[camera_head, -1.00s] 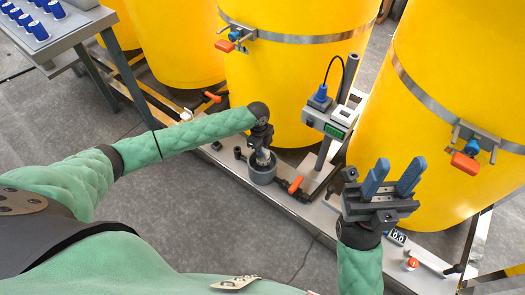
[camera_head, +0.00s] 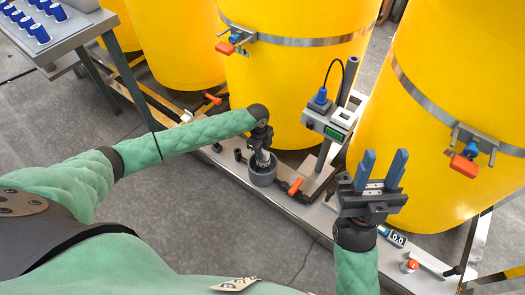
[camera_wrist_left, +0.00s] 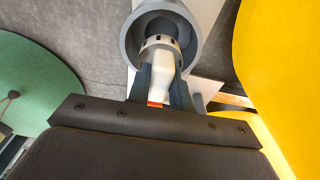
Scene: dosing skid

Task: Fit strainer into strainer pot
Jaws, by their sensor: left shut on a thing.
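My left gripper (camera_head: 262,154) is shut on the strainer (camera_wrist_left: 160,64), right above the strainer pot (camera_head: 262,176). In the left wrist view the strainer has a white grip between my dark fingers and a pale slotted ring at its far end. That ring overlaps the round mouth of the grey strainer pot (camera_wrist_left: 191,42). I cannot tell how deep it sits or whether it touches the wall. In the head view my gripper hides most of the strainer. My right gripper (camera_head: 383,156) is open and empty, its blue fingers pointing up, to the right of the pot.
Big yellow drums (camera_head: 285,85) stand behind the skid. A post with a display unit (camera_head: 328,122) and an orange-handled valve (camera_head: 295,187) are close to the right of the pot. A table with blue items (camera_head: 75,35) stands at the upper left. Grey floor is free in front.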

